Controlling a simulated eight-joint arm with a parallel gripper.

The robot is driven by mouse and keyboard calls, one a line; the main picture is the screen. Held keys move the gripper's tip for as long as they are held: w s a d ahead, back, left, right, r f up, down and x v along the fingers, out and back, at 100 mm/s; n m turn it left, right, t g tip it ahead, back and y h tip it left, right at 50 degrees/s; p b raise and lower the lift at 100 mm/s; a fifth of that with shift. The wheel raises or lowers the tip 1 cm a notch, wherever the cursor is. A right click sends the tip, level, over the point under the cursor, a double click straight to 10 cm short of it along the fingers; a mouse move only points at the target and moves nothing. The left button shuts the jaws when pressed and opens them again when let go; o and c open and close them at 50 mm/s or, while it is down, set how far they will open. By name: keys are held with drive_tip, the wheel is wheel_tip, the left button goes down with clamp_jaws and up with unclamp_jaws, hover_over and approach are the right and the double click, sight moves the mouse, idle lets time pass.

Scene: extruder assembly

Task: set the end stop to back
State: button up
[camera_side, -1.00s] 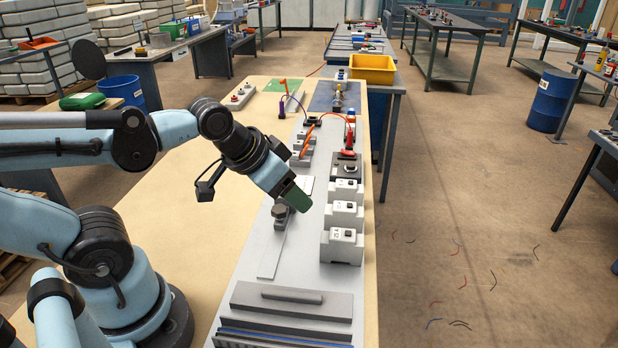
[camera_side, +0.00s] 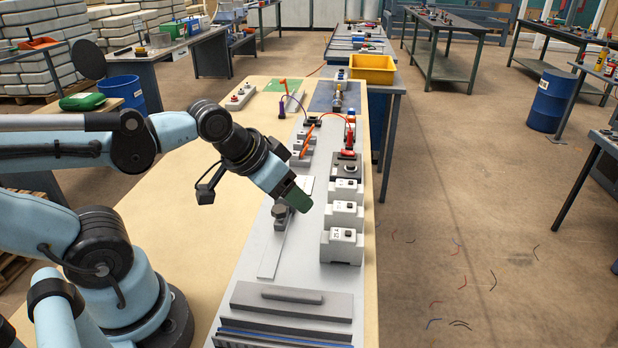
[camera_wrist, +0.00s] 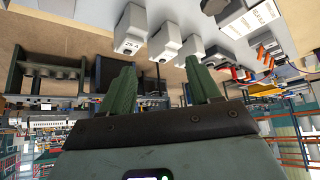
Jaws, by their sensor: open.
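The end stop (camera_side: 282,215) is a dark grey block with a knob on top. It sits on a pale flat strip (camera_side: 273,255) that runs lengthwise along the grey board, around the strip's middle. My gripper (camera_side: 297,203) is above and to the right of the end stop in the side view, its green fingers pointing down and right, apart from the board. In the wrist view my gripper (camera_wrist: 163,90) shows two green fingers spread apart with nothing between them. The end stop is not recognisable in the wrist view.
White blocks with dark buttons (camera_side: 343,244) stand in a row along the board's right edge. A grey slab with a handle bar (camera_side: 291,298) lies at the near end. Orange-handled parts and cables (camera_side: 305,140) stand at the far end.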

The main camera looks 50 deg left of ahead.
drive_tip(key=o, duration=0.3)
drive_tip(key=shift+w+a, duration=0.15)
drive_tip(key=r+n+g, duration=0.2)
drive_tip(key=n+g, duration=0.2)
hover_over(282, 211)
drive_tip(key=d, duration=0.2)
drive_tip(key=w+a+f+n+g, duration=0.25)
drive_tip(key=w+a+n, duration=0.2)
drive_tip(key=a, duration=0.25)
drive_tip(key=shift+n+g, duration=0.25)
drive_tip(key=shift+g, duration=0.1)
drive_tip(key=f, duration=1.1)
drive_tip(key=shift+s+f, duration=0.25)
drive_tip(key=shift+f, duration=0.15)
